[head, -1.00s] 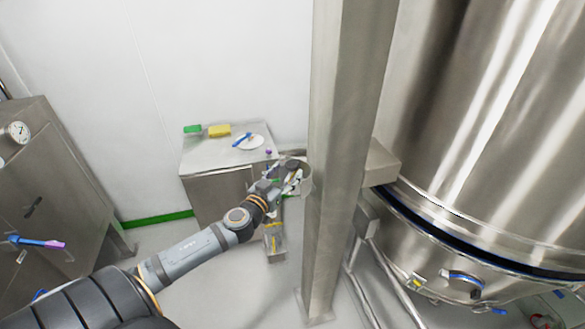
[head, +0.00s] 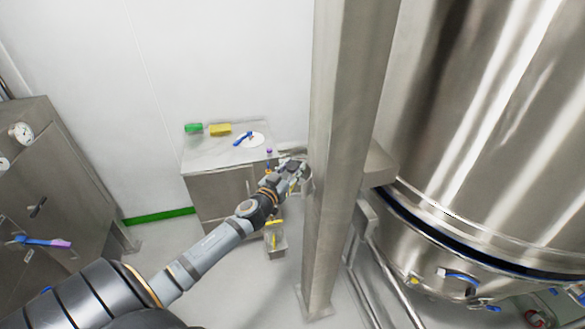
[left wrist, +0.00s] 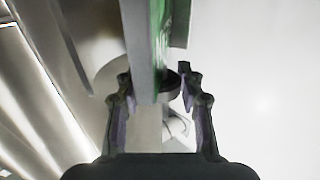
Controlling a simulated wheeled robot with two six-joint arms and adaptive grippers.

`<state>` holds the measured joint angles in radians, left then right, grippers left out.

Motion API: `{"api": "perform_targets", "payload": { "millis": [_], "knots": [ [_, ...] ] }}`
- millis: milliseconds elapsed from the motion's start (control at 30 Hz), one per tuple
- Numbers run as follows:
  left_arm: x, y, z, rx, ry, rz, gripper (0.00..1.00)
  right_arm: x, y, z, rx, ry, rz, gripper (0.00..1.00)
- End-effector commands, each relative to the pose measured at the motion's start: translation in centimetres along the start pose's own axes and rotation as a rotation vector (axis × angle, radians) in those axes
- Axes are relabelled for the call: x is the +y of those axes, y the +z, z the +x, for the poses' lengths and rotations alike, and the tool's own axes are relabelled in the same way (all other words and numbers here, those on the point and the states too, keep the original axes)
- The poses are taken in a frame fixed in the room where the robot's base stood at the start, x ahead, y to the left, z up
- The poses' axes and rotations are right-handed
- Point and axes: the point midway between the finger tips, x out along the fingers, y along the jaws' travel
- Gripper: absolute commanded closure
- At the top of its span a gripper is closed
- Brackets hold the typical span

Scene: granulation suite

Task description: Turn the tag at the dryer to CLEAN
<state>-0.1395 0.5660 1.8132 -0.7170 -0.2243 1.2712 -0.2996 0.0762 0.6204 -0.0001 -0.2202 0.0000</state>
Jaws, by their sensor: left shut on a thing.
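The tag (left wrist: 141,45) shows nearly edge-on in the left wrist view, as a grey plate with a green face turned to the right. Its lettering is not readable. A dark round knob (left wrist: 171,84) sits beside it. My left gripper (left wrist: 158,88) is shut on the tag, with a finger on either side of the plate and knob. In the head view my left gripper (head: 297,168) is at the left side of the steel post and mostly hides the tag. The dryer (head: 500,130) is the large steel vessel at the right. My right gripper is not in view.
The steel post (head: 340,150) stands between my gripper and the dryer. A low steel cabinet (head: 215,160) behind holds a green block (head: 194,128), a yellow block (head: 220,129) and a white plate (head: 257,140). A gauged cabinet (head: 50,170) stands at left. Floor between is mostly clear.

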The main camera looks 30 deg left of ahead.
Motion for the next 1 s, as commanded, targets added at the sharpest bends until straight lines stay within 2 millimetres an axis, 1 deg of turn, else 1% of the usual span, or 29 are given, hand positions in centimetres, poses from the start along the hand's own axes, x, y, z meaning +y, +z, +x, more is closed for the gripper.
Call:
{"api": "perform_targets", "payload": {
  "millis": [267, 467, 667, 1000],
  "knots": [
    [0.1, 0.1, 0.0, 0.0, -0.022, -0.002, 0.94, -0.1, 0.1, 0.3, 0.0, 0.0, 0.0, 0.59],
    [0.1, 0.4, 0.0, 0.002, -0.116, -0.006, 0.94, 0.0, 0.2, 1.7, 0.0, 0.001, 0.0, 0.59],
    [0.2, 0.7, 0.0, 0.003, -0.265, -0.008, 0.94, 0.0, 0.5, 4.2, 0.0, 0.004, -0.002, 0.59],
    [0.1, 0.7, 0.0, 0.002, -0.5, -0.008, 0.94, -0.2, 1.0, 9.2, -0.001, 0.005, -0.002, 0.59]
  ]
}}
